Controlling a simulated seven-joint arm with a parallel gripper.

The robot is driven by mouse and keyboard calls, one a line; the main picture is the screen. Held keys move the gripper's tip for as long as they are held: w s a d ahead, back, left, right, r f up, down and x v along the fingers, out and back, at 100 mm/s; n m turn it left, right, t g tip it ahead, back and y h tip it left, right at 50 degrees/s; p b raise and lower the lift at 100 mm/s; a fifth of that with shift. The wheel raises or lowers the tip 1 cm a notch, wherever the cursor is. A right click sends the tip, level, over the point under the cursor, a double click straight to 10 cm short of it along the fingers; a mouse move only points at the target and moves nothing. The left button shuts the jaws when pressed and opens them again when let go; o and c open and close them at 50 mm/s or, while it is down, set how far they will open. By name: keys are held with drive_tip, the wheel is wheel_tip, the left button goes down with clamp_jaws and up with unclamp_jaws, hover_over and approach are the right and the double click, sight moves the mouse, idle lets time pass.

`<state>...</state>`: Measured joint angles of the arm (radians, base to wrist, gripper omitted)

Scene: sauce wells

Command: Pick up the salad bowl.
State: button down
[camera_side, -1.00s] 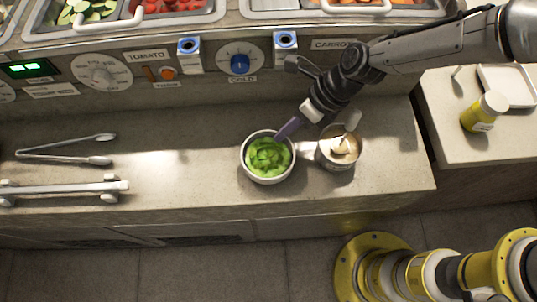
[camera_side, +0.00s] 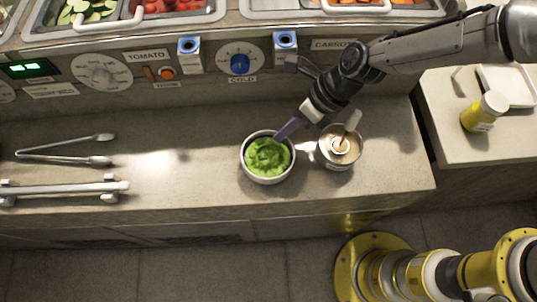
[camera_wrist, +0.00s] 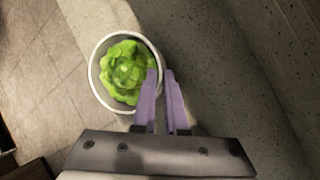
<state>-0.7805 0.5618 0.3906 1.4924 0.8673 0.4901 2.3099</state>
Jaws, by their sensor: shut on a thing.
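The salad bowl (camera_side: 246,172) is a white-rimmed round bowl filled with green lettuce, upright on the grey counter. In the wrist view the bowl (camera_wrist: 97,96) is at the upper left. My gripper (camera_side: 280,135) reaches it from the upper right in the side view. In the wrist view my gripper (camera_wrist: 160,74) has its two purple fingers on either side of the rim, one inside over the lettuce and one outside. They are shut on the bowl's wall. I cannot see a gap between the bowl and the counter.
A metal container (camera_side: 338,163) with beige contents and a pale handle stands just right of the bowl. Metal tongs (camera_side: 70,150) and a metal bar (camera_side: 65,188) lie at the left. A yellow bottle (camera_side: 481,115) stands on the right counter. The counter between tongs and bowl is clear.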

drive_tip(key=shift+s+d+f, duration=0.1)
drive_tip(key=shift+s+f, duration=0.1)
drive_tip(key=shift+s, duration=0.05)
